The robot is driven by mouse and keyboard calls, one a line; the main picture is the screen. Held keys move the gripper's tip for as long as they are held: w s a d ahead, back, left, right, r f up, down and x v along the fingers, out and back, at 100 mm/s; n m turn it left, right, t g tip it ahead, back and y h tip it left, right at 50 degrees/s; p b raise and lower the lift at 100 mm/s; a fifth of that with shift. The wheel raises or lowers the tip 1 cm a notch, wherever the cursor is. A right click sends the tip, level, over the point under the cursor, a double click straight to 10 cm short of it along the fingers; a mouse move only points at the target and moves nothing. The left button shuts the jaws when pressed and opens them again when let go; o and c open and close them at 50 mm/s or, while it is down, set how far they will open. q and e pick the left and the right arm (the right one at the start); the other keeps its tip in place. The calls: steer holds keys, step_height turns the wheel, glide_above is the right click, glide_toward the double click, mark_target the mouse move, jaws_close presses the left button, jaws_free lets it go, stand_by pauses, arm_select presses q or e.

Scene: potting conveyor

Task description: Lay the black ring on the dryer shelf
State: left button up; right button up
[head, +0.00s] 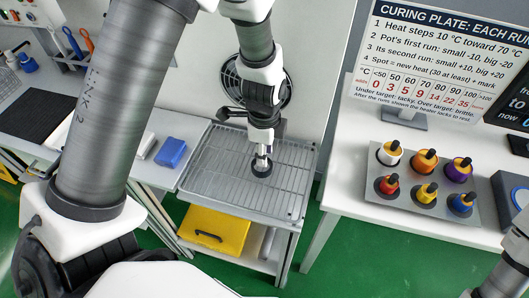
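The black ring (262,172) is over the wire dryer shelf (215,170), right of the shelf's middle. It looks flat and level, at or very near the wires; I cannot tell whether it touches them. My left gripper (262,158) reaches down from above with its fingertips at the ring's far part. The fingers look close together, but they are small and partly hidden by the gripper body, so their grip on the ring is unclear. My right gripper is out of view; only part of that arm shows at the lower right edge.
A yellow bin (215,232) sits below the shelf. On the right table, a grey tray (408,211) holds several colored bottles beside a sign (440,60). The rest of the shelf is bare.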

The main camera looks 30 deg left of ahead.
arm_select(q)
step_height(320, 180, up, 11)
steer(key=shift+s, duration=0.1)
stand_by(0.4)
